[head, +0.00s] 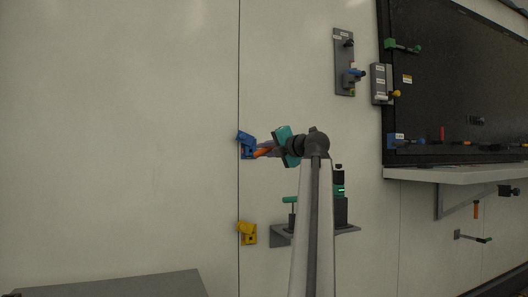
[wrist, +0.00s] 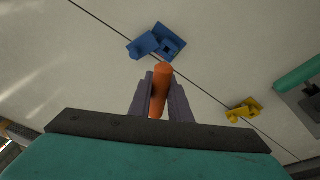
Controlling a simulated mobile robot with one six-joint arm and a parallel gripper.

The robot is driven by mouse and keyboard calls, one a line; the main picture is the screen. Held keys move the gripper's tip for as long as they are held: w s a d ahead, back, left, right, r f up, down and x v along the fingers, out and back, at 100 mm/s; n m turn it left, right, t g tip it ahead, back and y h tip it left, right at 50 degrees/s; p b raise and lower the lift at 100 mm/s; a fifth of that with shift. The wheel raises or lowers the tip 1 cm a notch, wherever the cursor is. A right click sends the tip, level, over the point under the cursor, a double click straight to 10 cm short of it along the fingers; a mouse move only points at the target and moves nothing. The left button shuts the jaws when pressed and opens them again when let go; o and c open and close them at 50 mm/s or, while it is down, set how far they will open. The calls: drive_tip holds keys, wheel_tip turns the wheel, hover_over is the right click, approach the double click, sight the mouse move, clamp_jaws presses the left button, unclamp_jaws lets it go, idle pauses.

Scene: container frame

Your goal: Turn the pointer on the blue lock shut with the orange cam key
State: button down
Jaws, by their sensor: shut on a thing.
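The blue lock (head: 246,144) is fixed on the white wall panel beside a vertical seam. In the wrist view the blue lock (wrist: 155,43) shows a tilted blue pointer block at its left and a dark square socket at its right. My gripper (head: 272,149) is shut on the orange cam key (wrist: 160,90), which also shows in the head view (head: 263,152). In the wrist view, my gripper (wrist: 163,100) holds the key between its grey fingers. The key's tip is just short of the lock in the wrist view; I cannot tell whether they touch.
A yellow lock (head: 247,233) sits below on the same seam. A grey shelf (head: 345,231) with teal and black devices is at lower right. A grey plate (head: 344,65) with fittings is at upper right. The wall left of the seam is clear.

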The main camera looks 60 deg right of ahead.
drive_tip(key=shift+s+a, duration=0.95)
drive_tip(key=shift+s, duration=0.3)
drive_tip(key=shift+s+a, duration=0.9)
drive_tip(key=shift+s, duration=0.35)
drive_tip(key=shift+s+a, duration=0.1)
drive_tip(key=shift+s, duration=0.05)
